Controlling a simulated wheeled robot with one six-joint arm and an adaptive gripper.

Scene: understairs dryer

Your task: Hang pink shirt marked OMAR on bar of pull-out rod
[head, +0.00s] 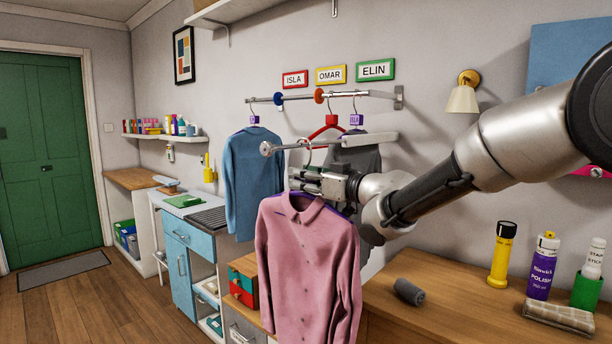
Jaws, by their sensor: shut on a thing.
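A pink shirt (305,262) hangs upright on a purple hanger (290,207), which is mostly hidden by the shirt and my gripper. No OMAR marking is readable on it. My gripper (306,180) is shut on the hanger just above the collar. The hanger's metal hook (308,152) rises above my gripper to the pull-out rod (288,147). I cannot tell whether the hook is over the bar or in front of it. The rod has a round knob (266,148) at its free end and a pale housing (370,138) toward the wall.
Name signs, including OMAR (331,75), are above. Bottles and a cloth stand on the wooden counter (440,300) at right.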

